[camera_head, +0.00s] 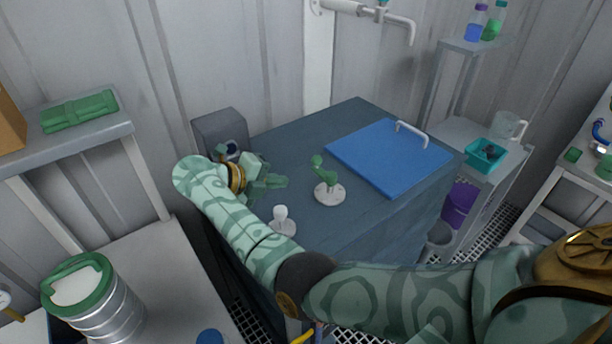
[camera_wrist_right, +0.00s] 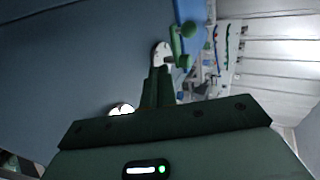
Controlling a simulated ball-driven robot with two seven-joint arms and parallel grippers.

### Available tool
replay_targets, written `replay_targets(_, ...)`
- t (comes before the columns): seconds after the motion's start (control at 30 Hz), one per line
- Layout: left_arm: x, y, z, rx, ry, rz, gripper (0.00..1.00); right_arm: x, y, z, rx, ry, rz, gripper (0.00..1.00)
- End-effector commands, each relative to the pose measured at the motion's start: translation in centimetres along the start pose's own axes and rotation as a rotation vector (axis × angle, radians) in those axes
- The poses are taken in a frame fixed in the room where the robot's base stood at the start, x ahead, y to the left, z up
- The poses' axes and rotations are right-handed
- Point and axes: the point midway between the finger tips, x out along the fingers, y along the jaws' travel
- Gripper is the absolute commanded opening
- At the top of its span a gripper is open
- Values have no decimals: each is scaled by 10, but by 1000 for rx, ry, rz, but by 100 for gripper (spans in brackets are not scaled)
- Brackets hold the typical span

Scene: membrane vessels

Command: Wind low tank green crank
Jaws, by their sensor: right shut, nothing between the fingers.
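The green crank (camera_head: 325,173) stands on a round white base (camera_head: 329,194) on the dark blue top of the low tank (camera_head: 372,213). My right gripper (camera_head: 279,182) is over the tank top, to the left of the crank, with a gap between them in the head view. It is shut and empty. In the right wrist view, the crank (camera_wrist_right: 181,45) and its white base (camera_wrist_right: 161,54) are just beyond the shut fingertips (camera_wrist_right: 158,76). Whether they touch there, I cannot tell. My left gripper is not in view.
A white knob (camera_head: 281,219) stands on the tank top near my right forearm. A blue lid (camera_head: 388,155) with a white handle (camera_head: 411,134) covers the far right part. A grey box (camera_head: 219,128) is behind my gripper. A steel canister (camera_head: 107,314) stands lower left.

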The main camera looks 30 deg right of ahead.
Motion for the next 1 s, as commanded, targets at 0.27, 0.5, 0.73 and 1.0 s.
replay_targets(0.27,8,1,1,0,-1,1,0,58,-4,0,1,0,-4,0)
replay_targets(0.5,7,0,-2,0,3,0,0,81,-18,0,-1,-1,-3,0)
replay_targets(0.73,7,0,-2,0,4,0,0,84,-20,0,-2,-2,-1,0)
replay_targets(1.0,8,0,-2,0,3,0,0,85,-20,1,-1,1,-1,0)
